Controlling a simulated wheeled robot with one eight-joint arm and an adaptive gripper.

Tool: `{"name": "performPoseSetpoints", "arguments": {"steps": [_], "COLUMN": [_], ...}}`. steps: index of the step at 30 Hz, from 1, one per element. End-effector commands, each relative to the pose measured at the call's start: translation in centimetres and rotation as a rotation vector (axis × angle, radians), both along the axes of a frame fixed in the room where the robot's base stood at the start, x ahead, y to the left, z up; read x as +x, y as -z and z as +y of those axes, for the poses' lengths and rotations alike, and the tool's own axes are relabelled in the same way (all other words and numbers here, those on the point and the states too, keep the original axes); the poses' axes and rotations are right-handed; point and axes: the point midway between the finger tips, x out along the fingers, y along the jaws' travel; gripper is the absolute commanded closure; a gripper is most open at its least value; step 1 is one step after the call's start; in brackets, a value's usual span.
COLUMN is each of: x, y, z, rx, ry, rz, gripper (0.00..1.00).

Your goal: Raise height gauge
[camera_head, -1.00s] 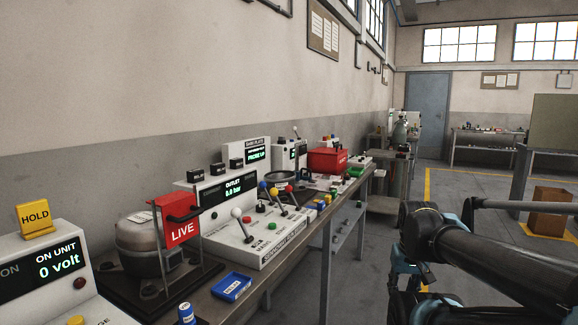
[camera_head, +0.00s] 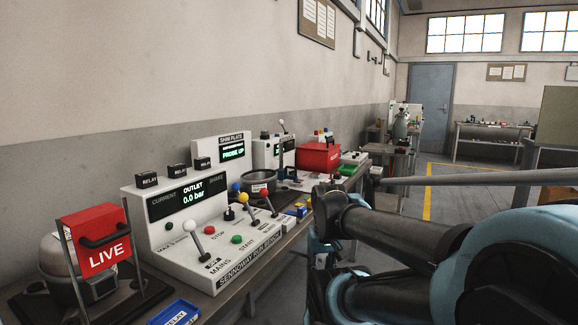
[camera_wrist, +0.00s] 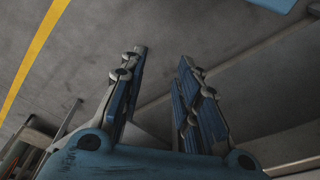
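No part in view is clearly labelled as a height gauge. In the head view, a white box (camera_head: 222,141) labelled "SHIM PLACE" shows "PROBE UP" in green. A dark upright device (camera_head: 281,160) stands in front of another white unit beside it; its details are too small to tell. My gripper (camera_wrist: 162,55) shows in the wrist view with its two fingers apart and nothing between them, above grey floor. My arm fills the right of the head view, and the gripper cannot be made out there.
A white console (camera_head: 205,240) with levers and "OUTLET 0.0 bar" stands on the bench. A red "LIVE" cover (camera_head: 97,240) and a blue tray (camera_head: 176,313) are at the near left. A red box (camera_head: 318,157) stands farther along. Open floor (camera_head: 385,250) lies right of the bench.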

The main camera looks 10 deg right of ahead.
Motion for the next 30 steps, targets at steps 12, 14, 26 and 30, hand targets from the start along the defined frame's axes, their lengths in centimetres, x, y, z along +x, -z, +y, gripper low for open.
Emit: {"name": "performPoseSetpoints", "arguments": {"steps": [12,14,26,30], "x": [4.0,5.8,18.4,23.1], "y": [-7.2,-9.3,-21.4,-24.9], "z": [0.3,0.2,0.4,0.5], "rx": [-0.028,-0.039,-0.104,-0.128], "ry": [-0.096,-0.127,-0.342,-0.418], "rz": [-0.006,-0.005,0.012,0.02], "gripper": [0.7,0.7,0.7,0.7]}}
